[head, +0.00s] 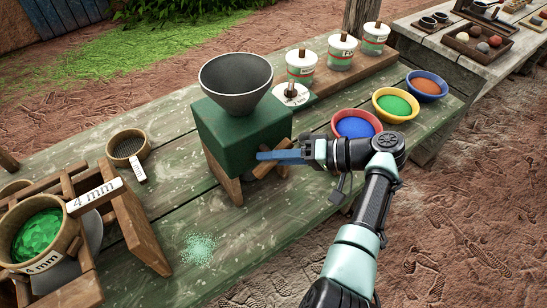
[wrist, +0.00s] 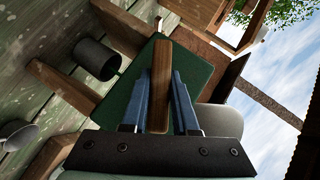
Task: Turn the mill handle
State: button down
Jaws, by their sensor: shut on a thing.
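The mill is a green box (head: 225,138) with a grey funnel (head: 236,98) on top, raised on wooden legs on the table. My gripper (head: 262,156) is at the mill's front right side, its blue fingers level with the box. In the wrist view my gripper (wrist: 161,78) has a finger on each side of the brown wooden mill handle (wrist: 161,60) and is shut on it. The green box (wrist: 196,66) shows behind the handle. In the head view the fingers and arm hide much of the handle.
The weathered green table (head: 165,205) has a pale green powder patch (head: 199,248) in front. Left are a wooden frame (head: 140,232) and a sieve holding green chunks (head: 40,236). Lidded jars (head: 341,52) stand behind.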

jog(key=shift+s+f, duration=0.1)
jog(key=c, duration=0.7)
grip_release()
jog(key=shift+a, duration=0.1)
jog(key=b+v, duration=0.1)
jog(key=v, duration=1.2)
jog(key=shift+b, duration=0.35)
